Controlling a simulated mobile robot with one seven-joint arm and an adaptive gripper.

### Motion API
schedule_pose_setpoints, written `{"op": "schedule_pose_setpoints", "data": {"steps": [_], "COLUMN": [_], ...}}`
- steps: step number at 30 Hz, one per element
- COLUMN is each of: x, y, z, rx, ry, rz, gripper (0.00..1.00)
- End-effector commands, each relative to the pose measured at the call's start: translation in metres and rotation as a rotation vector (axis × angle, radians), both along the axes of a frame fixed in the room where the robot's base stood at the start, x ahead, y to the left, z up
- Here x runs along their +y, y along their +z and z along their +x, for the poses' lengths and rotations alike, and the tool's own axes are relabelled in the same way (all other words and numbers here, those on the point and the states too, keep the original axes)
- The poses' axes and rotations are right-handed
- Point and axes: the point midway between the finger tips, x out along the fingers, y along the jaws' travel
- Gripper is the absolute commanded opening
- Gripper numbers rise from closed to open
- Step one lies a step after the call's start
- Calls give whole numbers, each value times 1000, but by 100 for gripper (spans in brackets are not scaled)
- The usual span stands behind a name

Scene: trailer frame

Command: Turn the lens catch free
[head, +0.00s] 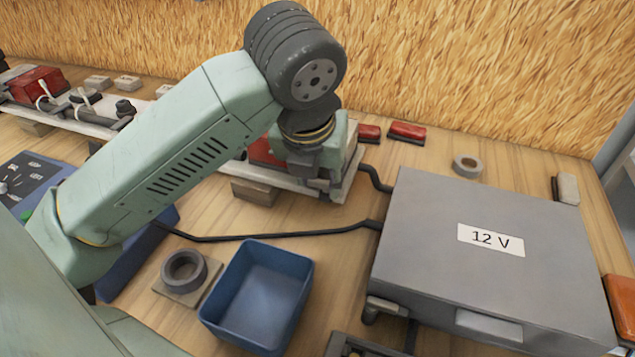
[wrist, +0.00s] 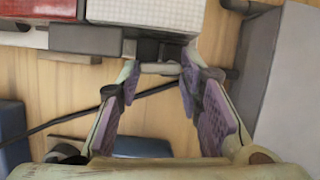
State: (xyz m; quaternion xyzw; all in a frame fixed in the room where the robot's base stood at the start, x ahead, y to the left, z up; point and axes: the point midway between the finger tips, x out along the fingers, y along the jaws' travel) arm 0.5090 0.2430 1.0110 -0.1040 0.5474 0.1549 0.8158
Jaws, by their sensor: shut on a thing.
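In the wrist view my gripper (wrist: 160,72) has its purple-padded fingers closing on a small pale bar, which looks like the lens catch (wrist: 160,69). The catch sits below a dark grey block at the end of the lamp. A white ribbed lens (wrist: 150,12) and a red lens (wrist: 40,9) lie just above it. In the head view my gripper is down at the right end of the trailer frame (head: 345,187). The wrist hides most of the catch area there. Part of a red lens (head: 262,152) shows beside my wrist.
A grey 12 V box (head: 430,225) stands right of the frame, with a black cable (head: 270,237) running left from it. A blue bin (head: 285,262) and a grey ring on a block (head: 184,268) are in front. Small red lenses (head: 407,132) lie behind.

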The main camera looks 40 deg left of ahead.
Motion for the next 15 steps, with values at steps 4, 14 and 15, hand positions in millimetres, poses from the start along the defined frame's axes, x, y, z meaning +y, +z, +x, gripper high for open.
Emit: {"op": "schedule_pose_setpoints", "data": {"steps": [4, 14, 15], "x": [-1, -4, -4], "y": [-8, 0, 0], "z": [0, -1, -1], "rx": [-3, -5, -5], "ry": [135, 277, 278], "rz": [9, 2, 2], "gripper": [5, 5, 5]}}
